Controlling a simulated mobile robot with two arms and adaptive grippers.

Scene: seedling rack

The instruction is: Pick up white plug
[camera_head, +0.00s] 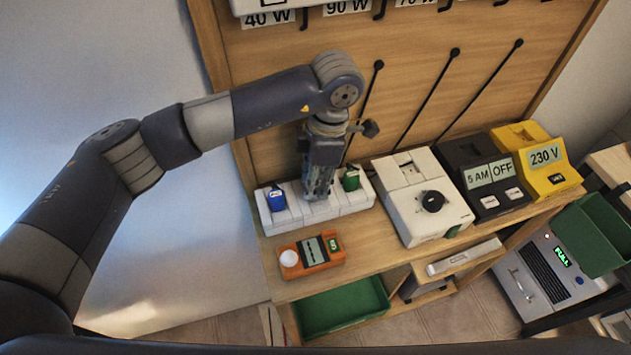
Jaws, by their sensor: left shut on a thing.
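My left gripper (318,190) points straight down over the white power strip (350,204), between a blue plug and a green plug. Its fingers are shut at the strip's top, on what seems to be the white plug. The plug itself is hidden by the fingers, and I cannot tell whether it is still seated in the strip. The blue plug (276,200) stands in the strip's left part. The green plug (351,179) stands to the right of the gripper. My right gripper is not in view.
An orange meter (320,262) lies in front of the strip. A white box with a black knob (432,201), a black timer (489,178) and a yellow 230 V box (548,160) stand to the right. A green bin (340,305) is below. Black cords hang behind.

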